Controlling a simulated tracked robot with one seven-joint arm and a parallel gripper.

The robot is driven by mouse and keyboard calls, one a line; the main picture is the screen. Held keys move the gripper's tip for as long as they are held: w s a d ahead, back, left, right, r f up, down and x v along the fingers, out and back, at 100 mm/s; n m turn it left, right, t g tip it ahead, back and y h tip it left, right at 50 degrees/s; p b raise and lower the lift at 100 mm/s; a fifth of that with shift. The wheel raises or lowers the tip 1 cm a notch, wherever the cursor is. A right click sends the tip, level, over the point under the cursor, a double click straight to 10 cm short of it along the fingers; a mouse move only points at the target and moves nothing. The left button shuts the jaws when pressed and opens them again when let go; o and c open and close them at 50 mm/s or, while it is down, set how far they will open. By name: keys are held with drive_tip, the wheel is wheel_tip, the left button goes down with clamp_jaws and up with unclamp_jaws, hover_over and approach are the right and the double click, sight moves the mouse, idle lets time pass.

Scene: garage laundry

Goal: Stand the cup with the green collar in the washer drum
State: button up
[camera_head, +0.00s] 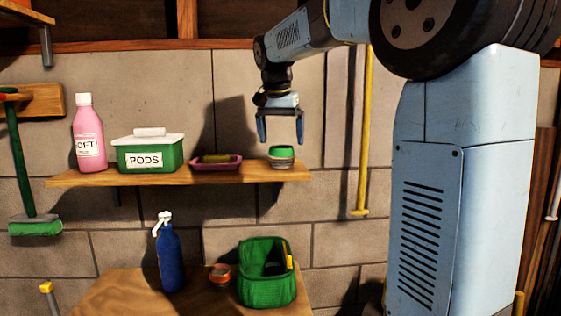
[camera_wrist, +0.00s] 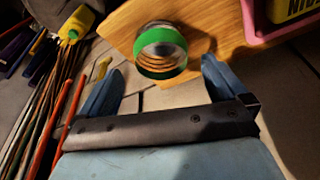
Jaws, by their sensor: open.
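The cup with the green collar (camera_head: 281,157) stands upright near the right end of the wooden wall shelf. It also shows in the wrist view (camera_wrist: 160,50), seen from above, with a green band around its rim and an open mouth. My gripper (camera_head: 281,142) is open and empty just above the cup, its fingers pointing down. In the wrist view my gripper (camera_wrist: 160,85) has its two blue fingers spread, with the cup lying beyond and between their tips, apart from them. The washer drum is not in view.
The shelf (camera_head: 110,180) also holds a pink bottle (camera_head: 88,135), a green PODS box (camera_head: 148,156) and a pink tray with a sponge (camera_head: 216,163). Below stand a blue spray bottle (camera_head: 170,258), a small tin (camera_head: 220,274) and a green basket (camera_head: 266,292). A yellow pole (camera_head: 366,130) is right of the shelf.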

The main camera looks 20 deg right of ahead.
sight(282, 153)
drive_tip(key=shift+x, duration=3.15)
drive_tip(key=shift+w, duration=0.1)
drive_tip(key=c, duration=1.1)
drive_tip(key=shift+r, duration=0.1)
drive_tip(key=shift+c, duration=0.2)
